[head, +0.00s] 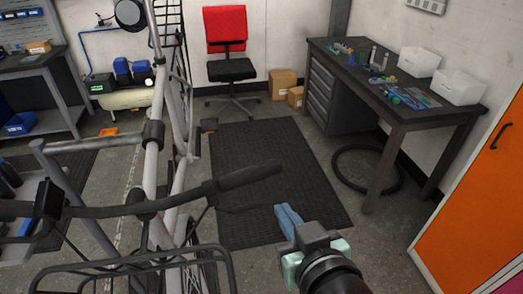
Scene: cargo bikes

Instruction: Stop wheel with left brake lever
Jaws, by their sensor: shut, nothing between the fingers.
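The bike's handlebar (120,210) crosses the lower left of the head view. Its black grip (245,177) points to the right, and a thin dark brake lever (238,208) shows just below it. My gripper (288,218) is to the right of the lever and apart from it in the picture. Its light blue fingers are together and empty, pointing up and away. The other end of the handlebar reaches the left edge, where a lever is hard to make out. The wheel is mostly hidden by the frame and rack.
A black wire rack (135,265) is low in front of the bike's grey frame (155,140). A black mat (260,170) lies beyond my gripper. A workbench (390,95) with white bins and an orange cabinet (478,205) stand at right. A red chair (228,50) is at the back.

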